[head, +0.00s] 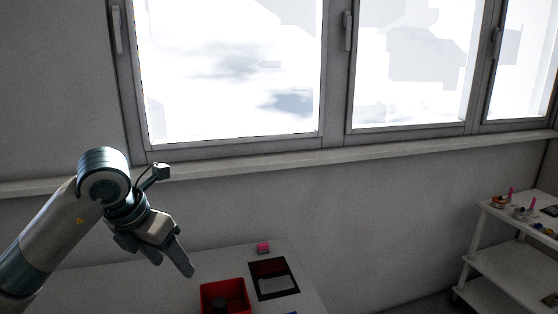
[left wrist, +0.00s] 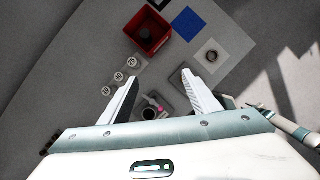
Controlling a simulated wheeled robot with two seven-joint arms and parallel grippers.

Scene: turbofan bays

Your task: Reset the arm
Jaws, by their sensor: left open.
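My left gripper (head: 168,262) is raised at the left of the head view, above the white table (head: 120,290). Its fingers point down and to the right. In the left wrist view its two fingers (left wrist: 165,95) stand wide apart, with nothing held between them. Small items lie on the surface far below the fingers.
A red bin (head: 224,292) with a dark round thing inside, a dark-framed tray (head: 273,279) and a pink block (head: 263,247) are on the table. A blue square (left wrist: 188,24) shows in the wrist view. A white shelf (head: 496,252) stands right. Windows line the wall behind.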

